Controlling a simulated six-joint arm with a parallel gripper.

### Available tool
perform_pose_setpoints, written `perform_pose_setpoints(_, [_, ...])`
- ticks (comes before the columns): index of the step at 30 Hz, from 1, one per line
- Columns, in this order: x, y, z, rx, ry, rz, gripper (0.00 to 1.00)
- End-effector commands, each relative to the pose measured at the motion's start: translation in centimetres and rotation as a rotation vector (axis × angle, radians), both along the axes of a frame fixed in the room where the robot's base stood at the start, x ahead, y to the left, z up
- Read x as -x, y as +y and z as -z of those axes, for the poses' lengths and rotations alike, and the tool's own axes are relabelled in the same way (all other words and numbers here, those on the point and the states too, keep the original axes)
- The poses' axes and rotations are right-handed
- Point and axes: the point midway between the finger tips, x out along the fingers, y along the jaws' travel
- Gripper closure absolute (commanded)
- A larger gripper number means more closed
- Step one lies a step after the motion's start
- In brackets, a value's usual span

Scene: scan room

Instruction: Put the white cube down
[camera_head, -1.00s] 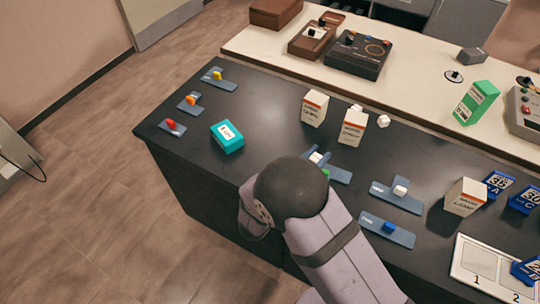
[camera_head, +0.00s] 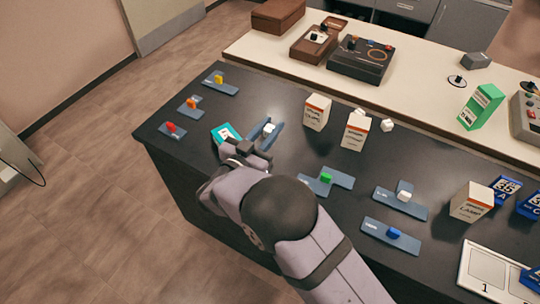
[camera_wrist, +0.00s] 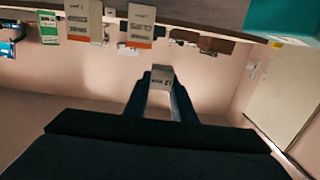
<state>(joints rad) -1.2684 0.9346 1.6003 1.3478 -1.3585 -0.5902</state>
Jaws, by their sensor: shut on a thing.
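The white cube (camera_head: 268,128) is held between the two blue fingers of my gripper (camera_head: 267,131), over the dark counter just right of the teal box (camera_head: 226,134). The wrist view shows the cube (camera_wrist: 162,77) as a pale block with faint lettering, clasped at the tips of my gripper (camera_wrist: 161,88). The gap below the cube cannot be judged. Another white cube (camera_head: 404,195) sits on a blue-grey plate (camera_head: 386,196) at the right.
A green cube (camera_head: 326,178) sits on a plate right of my arm. Red (camera_head: 171,127), orange (camera_head: 194,102) and yellow (camera_head: 219,79) pieces sit on plates at left. Two cartons (camera_head: 317,112) (camera_head: 355,133) stand beyond my gripper. A blue cube (camera_head: 393,233) lies front right.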

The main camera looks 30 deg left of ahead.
Motion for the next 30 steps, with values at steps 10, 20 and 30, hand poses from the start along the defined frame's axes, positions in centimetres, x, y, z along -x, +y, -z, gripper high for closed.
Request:
perform_pose_setpoints(10, [0.0, 0.0, 4.5, 0.003, 0.001, 0.001, 0.98])
perform_pose_setpoints(20, [0.0, 0.0, 5.8, 0.000, 0.000, 0.001, 0.98])
perform_pose_setpoints(30, [0.0, 0.0, 9.0, 0.001, 0.000, 0.000, 0.98])
